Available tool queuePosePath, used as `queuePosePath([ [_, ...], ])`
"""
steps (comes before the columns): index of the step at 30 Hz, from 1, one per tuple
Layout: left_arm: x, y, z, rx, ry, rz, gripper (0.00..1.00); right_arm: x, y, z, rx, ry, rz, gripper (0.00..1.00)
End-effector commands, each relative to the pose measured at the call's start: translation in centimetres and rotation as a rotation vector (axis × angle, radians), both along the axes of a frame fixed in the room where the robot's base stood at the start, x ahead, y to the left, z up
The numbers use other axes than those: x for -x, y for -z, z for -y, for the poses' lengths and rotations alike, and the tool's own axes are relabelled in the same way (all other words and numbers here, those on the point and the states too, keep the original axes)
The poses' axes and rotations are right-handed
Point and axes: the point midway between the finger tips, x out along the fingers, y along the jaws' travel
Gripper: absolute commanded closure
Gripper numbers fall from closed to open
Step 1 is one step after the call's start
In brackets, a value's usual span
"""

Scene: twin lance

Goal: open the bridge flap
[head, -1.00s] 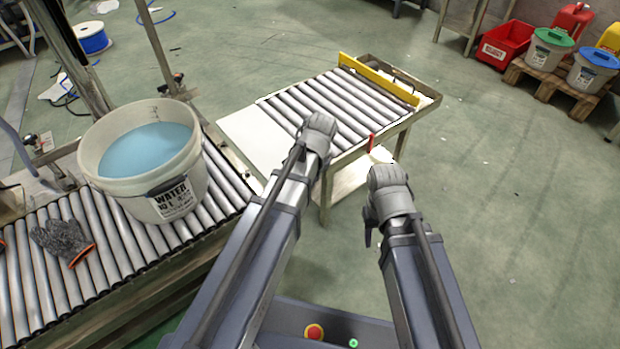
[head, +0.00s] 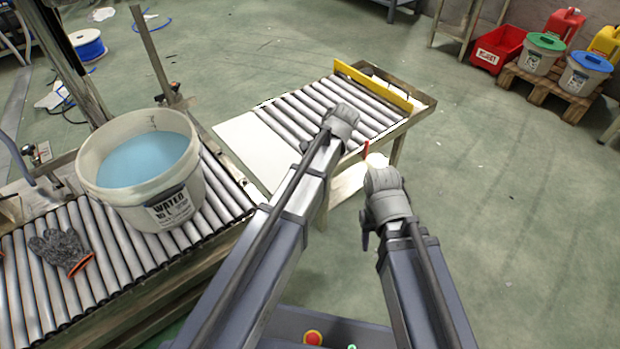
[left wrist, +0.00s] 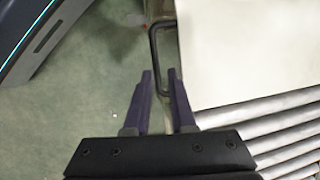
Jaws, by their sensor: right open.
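The bridge flap seems to be the pale flat plate (head: 262,152) between the left conveyor and the roller cart. It lies flat, and in the left wrist view (left wrist: 245,50) it shows with a dark bar handle (left wrist: 153,45) at its edge. My left gripper (left wrist: 159,75) is open, its two fingers apart, with the handle's near end showing between them. I cannot tell whether they touch it. In the head view, the left wrist (head: 341,119) hides its own fingers over the cart. My right gripper (head: 383,180) is open near the cart's front edge; its fingers are mostly hidden.
A water bucket (head: 188,198) and a glove (head: 62,250) stand on the left conveyor (head: 120,250). The roller cart (head: 300,108) has a yellow bar (head: 372,85) and a red lever (head: 366,150). Floor to the right is clear up to a pallet with buckets.

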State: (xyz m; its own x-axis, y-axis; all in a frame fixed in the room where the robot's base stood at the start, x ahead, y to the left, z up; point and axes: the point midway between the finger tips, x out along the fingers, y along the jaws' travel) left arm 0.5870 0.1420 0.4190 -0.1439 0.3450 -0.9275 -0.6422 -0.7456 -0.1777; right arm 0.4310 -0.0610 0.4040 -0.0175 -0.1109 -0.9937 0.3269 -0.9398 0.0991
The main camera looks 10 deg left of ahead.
Motion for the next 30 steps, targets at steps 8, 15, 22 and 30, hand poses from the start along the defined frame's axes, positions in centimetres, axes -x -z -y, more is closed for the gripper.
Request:
queuePosePath([
  [8, 0.1, 0.0, 0.0, 0.001, 0.0, -0.001, 0.58, 0.0, 0.0, 0.0, 0.0, 0.0, 0.0, 0.5],
  [15, 0.0, -0.3, 0.1, 0.002, -0.001, -0.001, 0.58, 0.0, -0.3, 0.0, 0.0, 0.0, 0.0, 0.5],
  [22, -0.3, -2.2, 0.7, 0.001, 0.0, -0.001, 0.58, 0.0, -2.2, 0.0, 0.0, -0.003, 0.0, 0.5],
  [30, -0.8, -5.8, 1.9, 0.001, 0.001, -0.001, 0.58, 0.0, -5.8, 0.0, 0.0, -0.011, -0.002, 0.5],
])
